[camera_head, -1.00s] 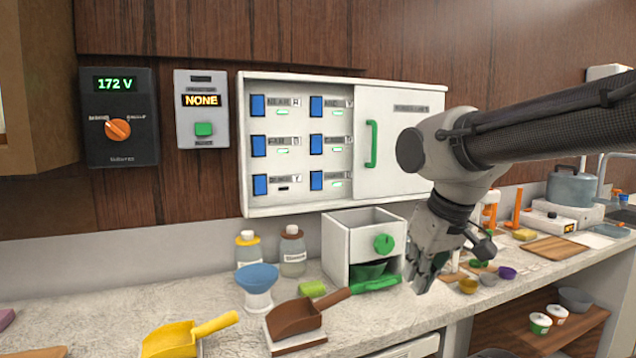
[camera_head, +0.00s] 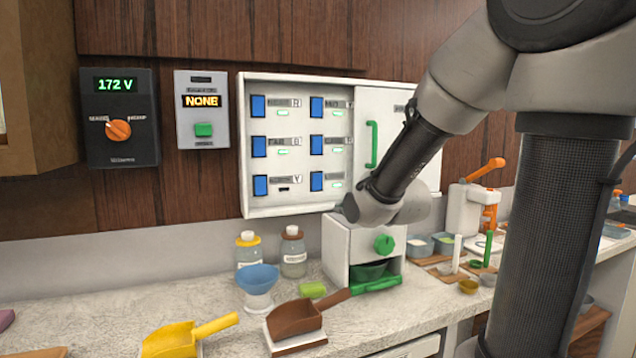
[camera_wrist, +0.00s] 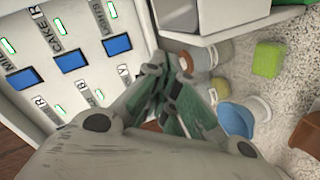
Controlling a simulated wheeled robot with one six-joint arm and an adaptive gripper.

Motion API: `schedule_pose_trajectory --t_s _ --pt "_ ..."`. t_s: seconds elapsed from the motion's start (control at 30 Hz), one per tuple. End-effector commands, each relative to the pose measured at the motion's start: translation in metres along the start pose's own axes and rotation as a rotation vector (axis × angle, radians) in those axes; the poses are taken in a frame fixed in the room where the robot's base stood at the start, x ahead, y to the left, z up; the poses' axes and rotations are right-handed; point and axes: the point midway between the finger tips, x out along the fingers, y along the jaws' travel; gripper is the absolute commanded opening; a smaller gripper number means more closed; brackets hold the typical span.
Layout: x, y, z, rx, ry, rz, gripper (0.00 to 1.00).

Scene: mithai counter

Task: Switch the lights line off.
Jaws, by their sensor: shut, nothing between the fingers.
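The switch panel (camera_head: 245,150) is a white wall box with two columns of blue rocker switches, such as the bottom right one (camera_head: 316,181). Green lamps glow beside most switches; the bottom left lamp (camera_head: 283,190) looks dark. My gripper (camera_wrist: 165,88) is shut and empty in the wrist view, in front of the panel's edge. In the head view my wrist hides its fingers.
A white box with a green knob (camera_head: 384,245) stands below the panel. A panel cover with a green handle (camera_head: 371,144) is at right. A display reading NONE (camera_head: 201,101) and a 172 V dial unit (camera_head: 118,130) hang left. Jars (camera_head: 293,255), a blue bowl (camera_head: 258,279) and scoops (camera_head: 296,320) crowd the counter.

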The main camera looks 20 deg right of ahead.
Motion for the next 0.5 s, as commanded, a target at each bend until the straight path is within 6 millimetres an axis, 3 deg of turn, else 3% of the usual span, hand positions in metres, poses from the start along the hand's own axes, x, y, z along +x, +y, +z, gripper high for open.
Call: schedule_pose_trajectory --t_s 0.1,0.2,0.5 --pt "0.026 0.012 -0.006 -0.184 0.064 0.134 0.00" --pt "0.037 0.022 -0.012 -0.319 0.098 0.246 0.00" --pt "0.046 0.035 -0.020 -0.515 0.123 0.430 0.00"
